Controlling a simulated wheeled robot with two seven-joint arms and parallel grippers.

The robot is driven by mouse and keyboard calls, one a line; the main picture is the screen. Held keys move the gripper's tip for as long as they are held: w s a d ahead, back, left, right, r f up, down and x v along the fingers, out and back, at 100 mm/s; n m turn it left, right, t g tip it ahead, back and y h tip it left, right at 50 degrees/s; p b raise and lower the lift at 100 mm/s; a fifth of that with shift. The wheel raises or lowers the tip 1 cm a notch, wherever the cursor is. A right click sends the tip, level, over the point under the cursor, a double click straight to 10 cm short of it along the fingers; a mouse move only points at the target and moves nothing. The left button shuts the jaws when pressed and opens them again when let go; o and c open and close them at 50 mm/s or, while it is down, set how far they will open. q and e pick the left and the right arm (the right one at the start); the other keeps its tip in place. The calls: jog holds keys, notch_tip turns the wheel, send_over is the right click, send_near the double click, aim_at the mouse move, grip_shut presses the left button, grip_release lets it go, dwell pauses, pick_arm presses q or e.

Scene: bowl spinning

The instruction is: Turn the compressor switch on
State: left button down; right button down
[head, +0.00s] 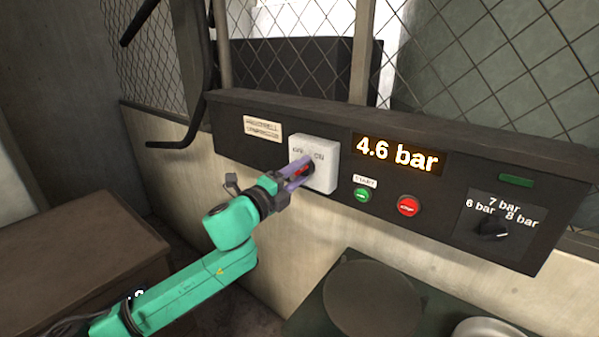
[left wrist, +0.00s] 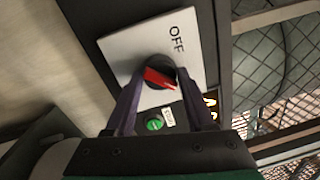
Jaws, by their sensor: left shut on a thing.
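The compressor switch is a white box (head: 325,172) on a dark wall panel, with a red handle on a black round base. Small lettering shows above the handle in the head view, with ON at the right. In the left wrist view the red handle (left wrist: 158,78) sits at a slant on the white plate (left wrist: 122,48), with OFF readable. My left gripper (head: 300,170) reaches the switch from the lower left. Its two purple fingers are shut on the red handle, one on each side, and partly hide it. My right gripper is in neither view.
The panel holds a lit 4.6 bar display (head: 398,153), a green START button (head: 362,195), a red button (head: 408,205) and a pressure dial (head: 494,230). Wire mesh rises behind it. A brown cabinet (head: 70,245) stands left and a dark green surface (head: 318,305) lies below.

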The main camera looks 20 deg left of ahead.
pick_arm(q)
jog(key=shift+f, duration=0.25)
jog(key=shift+c, duration=1.5)
grip_release()
jog(key=shift+r, duration=0.1)
jog(key=shift+b+v, duration=3.2)
jog(key=shift+v, duration=4.1)
